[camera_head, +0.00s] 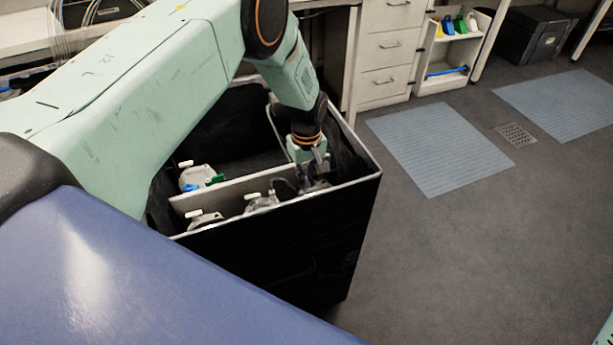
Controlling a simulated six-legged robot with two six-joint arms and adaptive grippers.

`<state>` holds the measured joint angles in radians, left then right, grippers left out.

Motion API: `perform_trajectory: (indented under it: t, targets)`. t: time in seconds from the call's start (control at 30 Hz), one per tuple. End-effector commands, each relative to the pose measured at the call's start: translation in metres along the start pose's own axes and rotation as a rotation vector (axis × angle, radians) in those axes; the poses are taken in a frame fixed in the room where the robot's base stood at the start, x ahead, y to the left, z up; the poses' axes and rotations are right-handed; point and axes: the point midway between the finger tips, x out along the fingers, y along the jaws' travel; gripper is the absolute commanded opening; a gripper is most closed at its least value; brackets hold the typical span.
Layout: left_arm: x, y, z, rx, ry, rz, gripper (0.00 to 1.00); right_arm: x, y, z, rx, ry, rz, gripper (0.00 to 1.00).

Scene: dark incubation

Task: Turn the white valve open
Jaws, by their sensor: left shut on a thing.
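My left gripper (316,178) reaches down into a black open-topped bin (290,240), at the right end of its front compartment. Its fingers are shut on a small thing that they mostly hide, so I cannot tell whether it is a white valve. Other fittings with small white handles stand in the bin to its left: a front-left one (204,216), a middle one (260,202), and one in the rear compartment (195,175) with blue and green parts beside it. My right gripper is not in view.
A pale divider (235,188) splits the bin, and its rim stands around my left gripper. A drawer cabinet (385,50) and a white rack (448,60) stand behind. A black case (537,35) is at the back right. The floor with grey-blue mats (438,145) is clear on the right.

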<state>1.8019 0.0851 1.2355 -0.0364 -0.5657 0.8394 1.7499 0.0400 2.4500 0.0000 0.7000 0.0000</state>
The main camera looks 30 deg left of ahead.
Motion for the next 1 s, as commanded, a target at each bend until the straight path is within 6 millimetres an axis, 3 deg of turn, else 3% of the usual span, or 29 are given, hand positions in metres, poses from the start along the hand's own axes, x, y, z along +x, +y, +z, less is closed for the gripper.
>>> perform_trajectory:
  t: [0.03, 0.07, 0.17, 0.53, 1.0]
  targets:
    - [0.001, -0.001, 0.001, 0.000, -0.002, -0.002, 0.00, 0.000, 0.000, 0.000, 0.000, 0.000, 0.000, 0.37]
    - [0.001, -0.001, 0.001, 0.000, -0.002, -0.002, 0.14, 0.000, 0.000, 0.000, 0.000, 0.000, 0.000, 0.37]
    - [0.001, -0.001, 0.001, 0.000, -0.002, -0.002, 0.22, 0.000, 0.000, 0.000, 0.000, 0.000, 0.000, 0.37]
    - [-0.005, 0.000, 0.000, 0.000, 0.000, 0.000, 0.22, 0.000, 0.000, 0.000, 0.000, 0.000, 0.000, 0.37]
    - [-0.092, 0.000, 0.000, 0.000, 0.001, 0.002, 0.22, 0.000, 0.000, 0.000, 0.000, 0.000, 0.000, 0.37]
